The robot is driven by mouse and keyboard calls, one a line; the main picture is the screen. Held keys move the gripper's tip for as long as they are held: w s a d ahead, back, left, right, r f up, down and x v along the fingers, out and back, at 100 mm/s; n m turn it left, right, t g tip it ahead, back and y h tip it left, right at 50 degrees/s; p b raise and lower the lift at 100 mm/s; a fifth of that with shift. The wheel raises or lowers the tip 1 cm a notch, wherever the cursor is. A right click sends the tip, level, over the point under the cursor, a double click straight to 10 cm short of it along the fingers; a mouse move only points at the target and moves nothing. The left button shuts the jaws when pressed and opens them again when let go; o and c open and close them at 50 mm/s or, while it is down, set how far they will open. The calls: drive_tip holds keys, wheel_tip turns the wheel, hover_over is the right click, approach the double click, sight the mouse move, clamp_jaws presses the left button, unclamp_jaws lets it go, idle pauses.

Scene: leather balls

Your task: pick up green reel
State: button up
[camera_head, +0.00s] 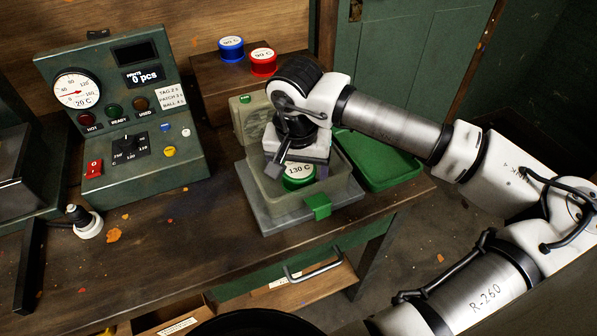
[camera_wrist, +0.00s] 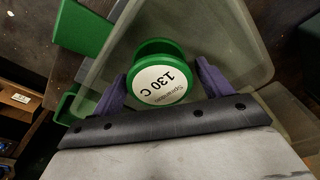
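The green reel (camera_head: 299,181), with a white label reading 130 C, stands in a translucent box (camera_head: 343,196) on the workbench. In the wrist view, the reel (camera_wrist: 160,85) shows its label face and green rim close up. My gripper (camera_head: 297,172) points down into the box, over the reel. In the wrist view, the purple fingers of my gripper (camera_wrist: 161,82) stand on either side of the reel, with narrow gaps at its rim. It looks open and not closed on the reel. My wrist hides part of the box in the head view.
A blue reel (camera_head: 231,48) and a red reel (camera_head: 263,61) stand on a wooden box (camera_head: 208,80) behind. A green tray (camera_head: 385,165) lies right of the translucent box. A control panel (camera_head: 125,120) stands at left. The bench front (camera_head: 190,245) is mostly clear.

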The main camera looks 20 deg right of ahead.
drive_tip(key=c, duration=0.8)
drive_tip(key=shift+c, duration=0.2)
drive_tip(key=shift+s+r, duration=0.1)
drive_tip(key=shift+s, duration=0.05)
